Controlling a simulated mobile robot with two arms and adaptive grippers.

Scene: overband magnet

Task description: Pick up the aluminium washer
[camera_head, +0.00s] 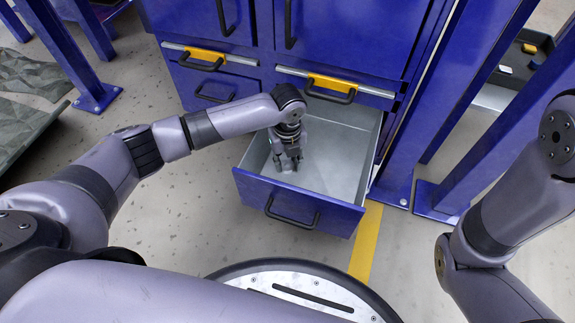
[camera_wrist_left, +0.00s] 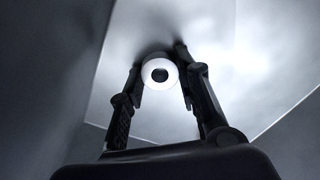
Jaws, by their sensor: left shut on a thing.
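The aluminium washer (camera_wrist_left: 147,71) is a bright white ring with a dark round hole. It shows in the left wrist view between the two fingers of my left gripper (camera_wrist_left: 160,68). The fingers are shut on it, one on each side. In the head view my left gripper (camera_head: 288,163) points down inside the open drawer, near its left side. The washer cannot be made out there. The drawer (camera_head: 335,160) has a grey metal inside and a blue front with a black handle. My right arm shows at the right edge, but its gripper is out of view.
The blue cabinet (camera_head: 340,35) stands behind the open drawer, with closed drawers and doors around it. Blue posts (camera_head: 500,130) rise to the right. A black tray (camera_head: 522,60) with a yellow item lies beyond them. The drawer floor around my gripper looks clear.

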